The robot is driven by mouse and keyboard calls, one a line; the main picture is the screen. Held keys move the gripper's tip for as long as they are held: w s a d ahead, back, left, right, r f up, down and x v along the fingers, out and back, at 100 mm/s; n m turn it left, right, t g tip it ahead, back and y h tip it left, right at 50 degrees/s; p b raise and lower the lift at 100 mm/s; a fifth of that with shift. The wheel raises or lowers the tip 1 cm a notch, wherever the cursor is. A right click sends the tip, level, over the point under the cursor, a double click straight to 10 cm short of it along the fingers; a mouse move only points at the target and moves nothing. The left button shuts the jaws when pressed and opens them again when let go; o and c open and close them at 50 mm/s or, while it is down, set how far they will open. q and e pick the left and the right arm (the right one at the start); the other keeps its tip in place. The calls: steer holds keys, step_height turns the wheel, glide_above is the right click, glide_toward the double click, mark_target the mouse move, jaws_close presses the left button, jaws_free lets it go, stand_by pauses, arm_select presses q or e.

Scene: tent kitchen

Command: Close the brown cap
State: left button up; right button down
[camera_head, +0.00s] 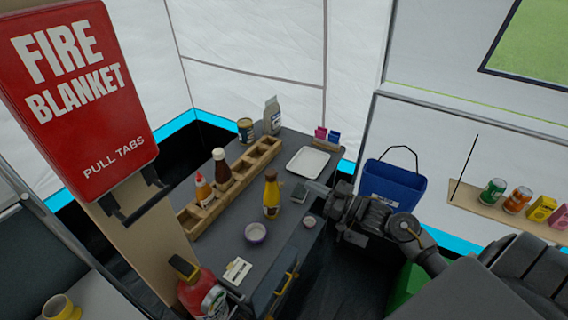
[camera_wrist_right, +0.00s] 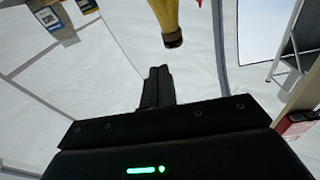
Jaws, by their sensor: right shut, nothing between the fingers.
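A yellow bottle (camera_head: 271,197) stands upright on the dark counter, with a brown cap (camera_head: 271,176) on top. I cannot tell whether the cap is open or closed. In the right wrist view the bottle (camera_wrist_right: 162,12) hangs in from the top edge, its brown cap (camera_wrist_right: 173,40) pointing down in that picture. My right gripper (camera_head: 312,187) is shut and empty, to the right of the bottle and apart from it. Its shut fingers (camera_wrist_right: 158,76) show in the wrist view below the cap. My left gripper is not in view.
A wooden rack (camera_head: 235,188) holds a brown sauce bottle (camera_head: 221,168) and a red-orange bottle (camera_head: 203,191). A purple bowl (camera_head: 256,233), a small cup (camera_head: 309,222) and a white tray (camera_head: 308,162) surround the yellow bottle. A blue bin (camera_head: 393,186) stands beyond the right arm.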

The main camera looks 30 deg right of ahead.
step_height(320, 180, up, 6)
steer(key=a+n+y, duration=0.1)
steer(key=y, duration=0.1)
steer(key=r+p, duration=0.1)
steer(key=p, duration=0.3)
glide_above(271, 173)
steer(key=s+d, duration=0.3)
step_height(271, 173, down, 4)
steer(key=shift+f+p, duration=0.1)
steer(key=shift+p, duration=0.4)
steer(key=shift+a, duration=0.1)
